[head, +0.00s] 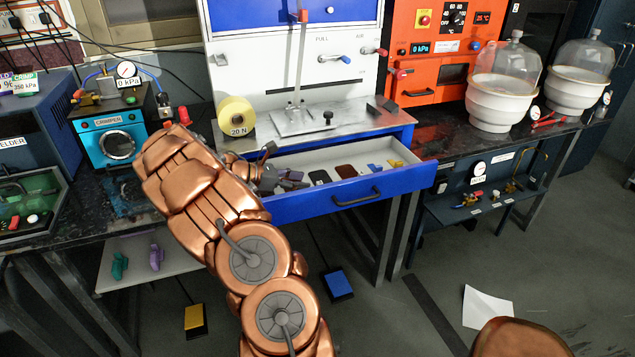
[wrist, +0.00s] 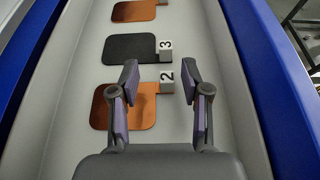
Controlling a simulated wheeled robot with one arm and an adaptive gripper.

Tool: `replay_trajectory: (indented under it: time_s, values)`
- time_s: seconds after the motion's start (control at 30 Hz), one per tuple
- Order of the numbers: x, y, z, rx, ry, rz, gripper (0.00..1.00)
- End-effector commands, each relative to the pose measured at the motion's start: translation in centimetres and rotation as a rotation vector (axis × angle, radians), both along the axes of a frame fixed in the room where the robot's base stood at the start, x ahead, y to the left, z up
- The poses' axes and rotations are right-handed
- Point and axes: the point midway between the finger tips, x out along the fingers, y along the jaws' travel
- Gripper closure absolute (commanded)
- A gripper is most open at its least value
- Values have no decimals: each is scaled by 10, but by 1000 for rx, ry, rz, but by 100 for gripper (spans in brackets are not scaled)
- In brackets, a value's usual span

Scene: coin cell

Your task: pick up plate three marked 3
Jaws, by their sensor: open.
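Plate three is a dark, nearly black square plate (wrist: 133,49) with a small grey tag block marked 3 (wrist: 166,49) at its right edge. It lies flat in the open drawer, ahead of my fingertips in the wrist view. In the head view it appears as the dark plate (head: 319,177) just right of my gripper (head: 287,180). In the wrist view my gripper (wrist: 160,66) is open and empty, its fingers spread either side of the tag marked 2 (wrist: 166,81). A copper plate (wrist: 115,105) joined to that tag lies partly behind the left finger.
The open drawer (head: 405,181) has blue outer walls close on both sides in the wrist view. Another copper plate (wrist: 133,11) lies beyond plate three. Small blue and yellow pieces (head: 394,163) lie at the drawer's right end. The press base (head: 365,130) stands above the drawer.

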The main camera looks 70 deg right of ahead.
Motion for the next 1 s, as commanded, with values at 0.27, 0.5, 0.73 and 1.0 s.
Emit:
replay_trajectory:
  time_s: [0.27, 0.5, 0.73, 1.0]
  values:
    - [-29, -15, -5, 1, 2, -5, 53]
    - [-42, -28, -15, 1, 0, 4, 53]
    - [-43, -30, -16, 1, -1, 4, 53]
    - [-42, -29, -16, 0, -1, 4, 76]
